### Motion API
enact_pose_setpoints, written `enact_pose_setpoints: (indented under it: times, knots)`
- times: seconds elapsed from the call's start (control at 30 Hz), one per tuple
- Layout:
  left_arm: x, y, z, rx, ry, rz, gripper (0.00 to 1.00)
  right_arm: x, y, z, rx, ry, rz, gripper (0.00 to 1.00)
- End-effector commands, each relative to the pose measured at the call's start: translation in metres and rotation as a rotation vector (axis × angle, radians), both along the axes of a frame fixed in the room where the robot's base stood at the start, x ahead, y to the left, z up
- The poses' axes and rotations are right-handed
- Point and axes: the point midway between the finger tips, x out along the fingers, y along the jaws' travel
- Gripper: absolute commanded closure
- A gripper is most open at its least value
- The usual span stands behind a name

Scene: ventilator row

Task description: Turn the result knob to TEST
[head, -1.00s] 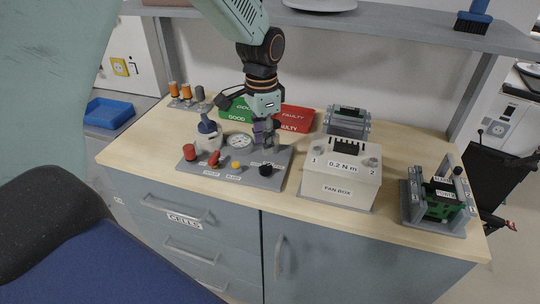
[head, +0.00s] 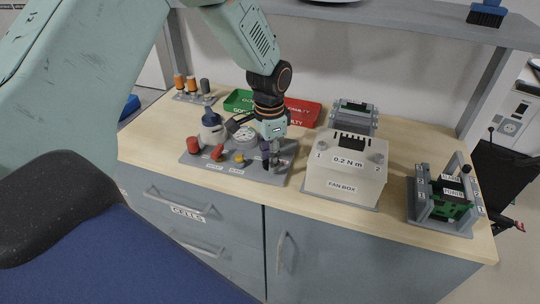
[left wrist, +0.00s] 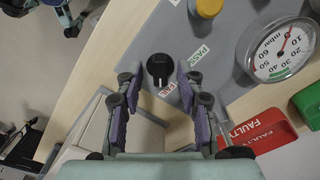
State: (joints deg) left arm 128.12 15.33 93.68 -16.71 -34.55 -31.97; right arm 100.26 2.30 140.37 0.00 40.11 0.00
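The black result knob (left wrist: 160,68) sits on the grey test panel (left wrist: 215,30) in the left wrist view, with a white mark on its lower side. A PASS label (left wrist: 198,56) lies to its right; another label (left wrist: 167,90), partly hidden and seeming to read FAIL, lies just below. I cannot make out a TEST label. My left gripper (left wrist: 159,78) is open, its purple-padded fingers on either side of the knob with gaps. In the head view my left gripper (head: 272,160) is low over the panel's right end and hides the knob.
On the panel (head: 228,176) are a red knob (head: 217,152), a yellow knob (head: 239,158), a red cap (head: 193,145) and a round gauge (left wrist: 283,50). The fan box (head: 343,185) stands close to the gripper's right. Green (head: 238,100) and red (head: 303,112) trays lie behind.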

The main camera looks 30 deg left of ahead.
Motion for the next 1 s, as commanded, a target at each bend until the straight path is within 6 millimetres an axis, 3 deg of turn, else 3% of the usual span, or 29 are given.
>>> enact_pose_setpoints:
  times: [0.13, 0.57, 1.0]
  knots:
    - [0.0011, 0.0, 0.0002, 0.0, 0.0, -0.001, 0.63, 0.0, 0.0, 0.0002, 0.0, 0.0, 0.0, 0.45]
    - [0.0012, -0.0001, 0.0001, 0.001, 0.001, 0.0, 1.0, 0.0001, 0.0, 0.0001, 0.0, 0.0, 0.0, 0.45]
    - [-0.0004, 0.0003, 0.0005, 0.001, 0.007, 0.022, 1.0, 0.0, 0.0001, 0.0044, 0.0, 0.0, 0.0, 0.45]
